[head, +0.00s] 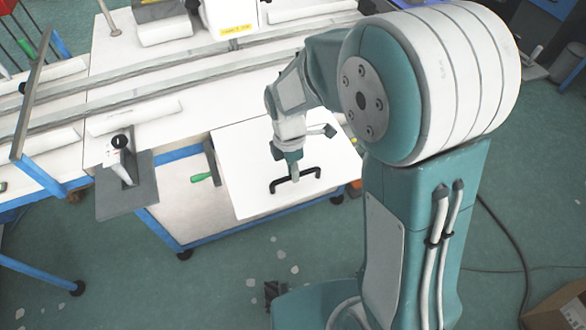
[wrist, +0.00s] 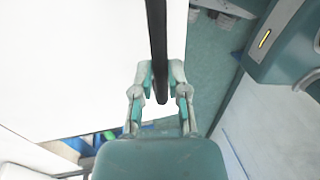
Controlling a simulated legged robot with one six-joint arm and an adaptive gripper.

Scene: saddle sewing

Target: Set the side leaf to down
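The side leaf (head: 245,160) is a white panel at the front of the white worktable in the head view. It appears to stand out from the table's front edge; its exact tilt is hard to judge. A black bar handle (head: 281,184) sits near its outer edge. My gripper (head: 294,174) is at the middle of this handle, reaching from above. In the wrist view the black handle (wrist: 157,40) runs between the two fingers of my gripper (wrist: 160,75), which close in on both sides of it. The leaf's white face (wrist: 70,60) fills the left of that view.
A grey plate (head: 127,190) with a small clamp-like device juts out left of the leaf. A green-handled tool (head: 202,177) hangs by the table's front. Long metal rails (head: 150,90) cross the tabletop. A cardboard box (head: 560,308) lies at lower right; the floor before the leaf is largely clear.

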